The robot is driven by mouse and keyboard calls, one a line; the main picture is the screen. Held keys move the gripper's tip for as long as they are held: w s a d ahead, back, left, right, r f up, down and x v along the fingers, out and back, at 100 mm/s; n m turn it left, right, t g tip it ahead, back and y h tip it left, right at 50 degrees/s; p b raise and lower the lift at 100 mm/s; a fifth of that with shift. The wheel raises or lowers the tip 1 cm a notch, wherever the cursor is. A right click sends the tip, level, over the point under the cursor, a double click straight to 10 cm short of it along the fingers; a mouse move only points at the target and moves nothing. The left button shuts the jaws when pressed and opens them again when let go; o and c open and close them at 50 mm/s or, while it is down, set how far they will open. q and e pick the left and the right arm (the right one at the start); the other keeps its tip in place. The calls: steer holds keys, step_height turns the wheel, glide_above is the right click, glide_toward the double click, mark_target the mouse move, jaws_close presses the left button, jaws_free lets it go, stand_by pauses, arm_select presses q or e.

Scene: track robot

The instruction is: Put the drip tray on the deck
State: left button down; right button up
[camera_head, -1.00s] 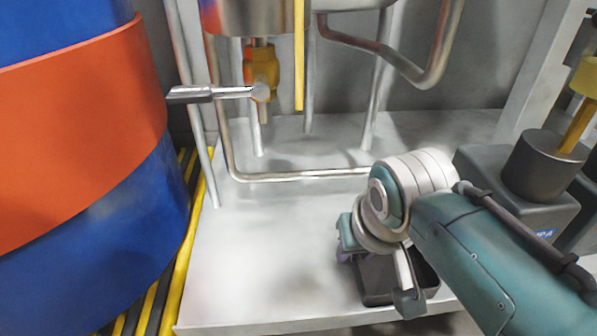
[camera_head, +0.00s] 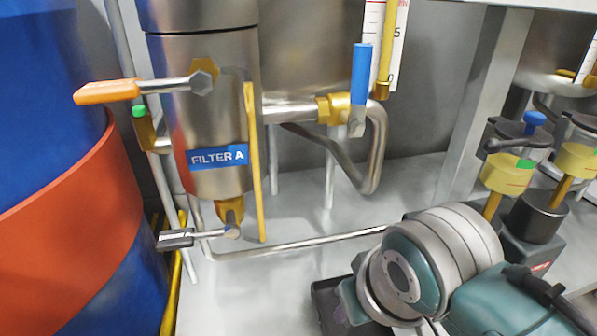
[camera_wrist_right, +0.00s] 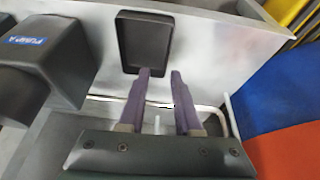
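The drip tray is a shallow black rectangular tray. In the right wrist view the tray (camera_wrist_right: 145,40) lies flat on the pale grey deck (camera_wrist_right: 205,50), just beyond my fingertips. In the head view a corner of the tray (camera_head: 326,302) shows at bottom centre over the deck (camera_head: 300,280); my right arm hides the rest. My left gripper is not in view.
A steel filter housing labelled FILTER A (camera_head: 215,120) hangs over the deck, with an orange-handled valve (camera_head: 108,91) and a lower drain valve (camera_head: 230,232). A bent pipe (camera_head: 300,243) runs low across the deck. A blue and orange drum (camera_head: 70,190) stands left, pumps (camera_head: 535,215) right.

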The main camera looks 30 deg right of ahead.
steer(key=s+r+n, duration=0.2)
steer(key=s+r, duration=0.2)
steer(key=s, duration=0.2)
steer(key=s+r+n+y, duration=0.1)
steer(key=s+r+n, duration=0.1)
steer(key=s+r, duration=0.2)
steer(key=s+a, duration=0.1)
steer(key=s, duration=0.2)
steer(key=shift+s+g, duration=0.15)
steer(key=shift+g, duration=0.15)
step_height(320, 180, up, 95)
steer(key=p, duration=9.5)
steer(key=shift+r, duration=0.1)
